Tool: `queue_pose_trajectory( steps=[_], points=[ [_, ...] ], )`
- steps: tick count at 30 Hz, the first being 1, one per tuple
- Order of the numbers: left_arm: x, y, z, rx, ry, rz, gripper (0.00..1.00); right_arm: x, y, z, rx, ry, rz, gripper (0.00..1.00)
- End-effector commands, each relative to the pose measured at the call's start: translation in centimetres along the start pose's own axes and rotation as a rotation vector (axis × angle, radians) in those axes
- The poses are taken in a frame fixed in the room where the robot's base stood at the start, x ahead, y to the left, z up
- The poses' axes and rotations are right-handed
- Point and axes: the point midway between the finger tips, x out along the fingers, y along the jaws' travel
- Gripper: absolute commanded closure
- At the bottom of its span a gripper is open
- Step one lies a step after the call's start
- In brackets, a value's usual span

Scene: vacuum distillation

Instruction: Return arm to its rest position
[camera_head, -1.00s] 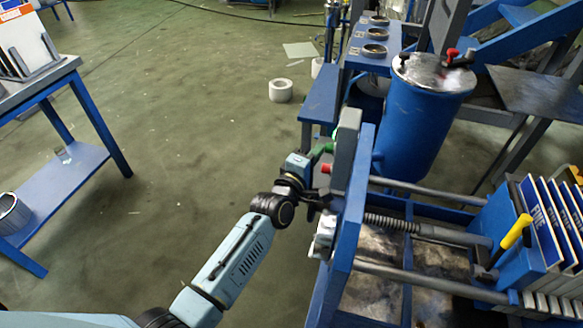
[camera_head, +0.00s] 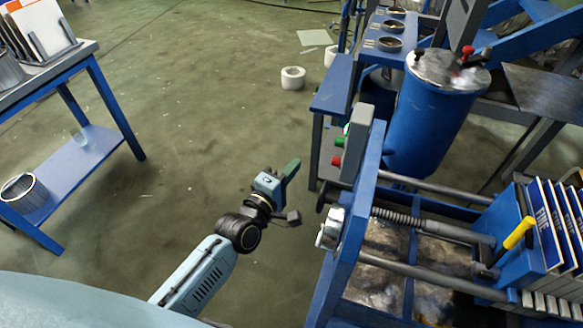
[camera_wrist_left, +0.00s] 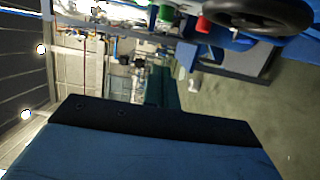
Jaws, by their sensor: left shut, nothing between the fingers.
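My left arm comes in from the lower left in the head view. Its gripper (camera_head: 294,164) is over the open floor, left of the blue press frame and apart from it. The greenish fingers are together with nothing between them. In the left wrist view the dark gripper body fills the lower part, and the fingers (camera_wrist_left: 162,88) point away from it. My right gripper is not in view.
The blue filter press (camera_head: 361,200) stands close on the right, with a grey control box (camera_head: 355,140) bearing a green and a red button (camera_head: 336,161). A blue tank (camera_head: 430,120) is behind it. A blue side table (camera_head: 92,160) stands left. Floor between is clear.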

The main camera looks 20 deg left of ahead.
Motion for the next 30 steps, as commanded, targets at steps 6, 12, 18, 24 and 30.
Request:
queue_pose_trajectory(
  steps=[6,12,18,24,30],
  points=[
    [0.0,0.0,0.0,0.000,0.000,0.000,1.00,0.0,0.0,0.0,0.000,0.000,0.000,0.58],
    [-0.2,-1.0,-0.1,0.024,0.000,-0.025,1.00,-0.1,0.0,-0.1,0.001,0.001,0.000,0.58],
    [-3.0,-10.6,-0.7,0.270,-0.028,-0.256,1.00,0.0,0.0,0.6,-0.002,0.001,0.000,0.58],
    [-11.1,-23.6,-1.8,0.641,-0.177,-0.594,1.00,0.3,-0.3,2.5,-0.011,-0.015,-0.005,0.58],
    [-22.8,-33.7,-2.9,0.959,-0.443,-0.891,1.00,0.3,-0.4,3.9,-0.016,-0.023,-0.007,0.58]
  ],
)
